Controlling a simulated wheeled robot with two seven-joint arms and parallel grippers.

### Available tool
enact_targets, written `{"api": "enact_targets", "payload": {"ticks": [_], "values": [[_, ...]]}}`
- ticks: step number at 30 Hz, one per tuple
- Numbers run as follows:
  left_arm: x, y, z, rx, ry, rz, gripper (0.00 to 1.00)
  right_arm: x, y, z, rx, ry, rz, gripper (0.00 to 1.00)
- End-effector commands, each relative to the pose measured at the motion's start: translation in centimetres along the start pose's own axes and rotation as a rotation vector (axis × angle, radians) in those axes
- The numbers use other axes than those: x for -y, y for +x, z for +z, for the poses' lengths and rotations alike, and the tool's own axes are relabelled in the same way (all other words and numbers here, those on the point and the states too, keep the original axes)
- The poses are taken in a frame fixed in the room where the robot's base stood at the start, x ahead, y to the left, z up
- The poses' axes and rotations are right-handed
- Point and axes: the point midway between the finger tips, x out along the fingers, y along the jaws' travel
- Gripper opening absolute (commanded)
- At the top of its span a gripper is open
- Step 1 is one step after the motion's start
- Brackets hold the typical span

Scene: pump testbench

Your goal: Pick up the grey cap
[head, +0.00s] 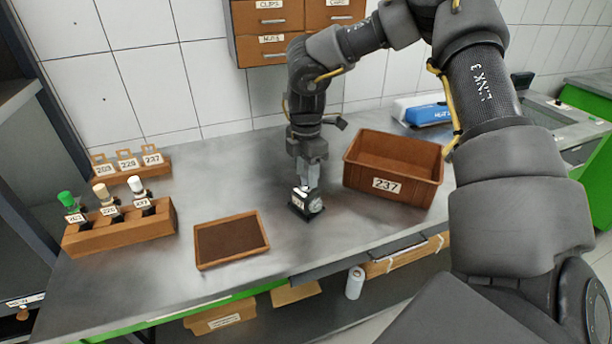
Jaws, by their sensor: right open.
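My right gripper (308,184) points straight down over a small dark device (299,211) in the middle of the grey bench. The device has a pale, round grey part (315,205) on its right side; I cannot tell if this is the grey cap. The gripper is open, with its fingers at the top of the device; whether they touch it is too small to tell. No other plainly grey cap shows. My left gripper is not in view.
A shallow brown tray (232,244) lies left of the device. A brown bin (412,190) marked 237 stands right. Drawers (290,18) hang behind.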

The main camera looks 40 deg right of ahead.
Motion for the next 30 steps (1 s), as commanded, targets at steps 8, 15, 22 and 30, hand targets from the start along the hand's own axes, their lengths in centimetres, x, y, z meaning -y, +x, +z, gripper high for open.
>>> {"api": "enact_targets", "payload": {"ticks": [8, 15, 22, 30], "values": [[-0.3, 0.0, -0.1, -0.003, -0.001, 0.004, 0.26, 0.0, 0.0, 0.0, 0.0, 0.0, 0.001, 0.37], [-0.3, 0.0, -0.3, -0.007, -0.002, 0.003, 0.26, 0.0, 0.0, 0.0, 0.0, 0.0, 0.001, 0.06], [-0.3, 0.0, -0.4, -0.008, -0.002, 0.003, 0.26, 0.0, 0.0, 0.0, 0.0, 0.0, 0.001, 0.0], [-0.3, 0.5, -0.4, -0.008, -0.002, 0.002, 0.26, -0.2, -1.7, -0.1, 0.0, -0.001, 0.006, 0.0]]}}
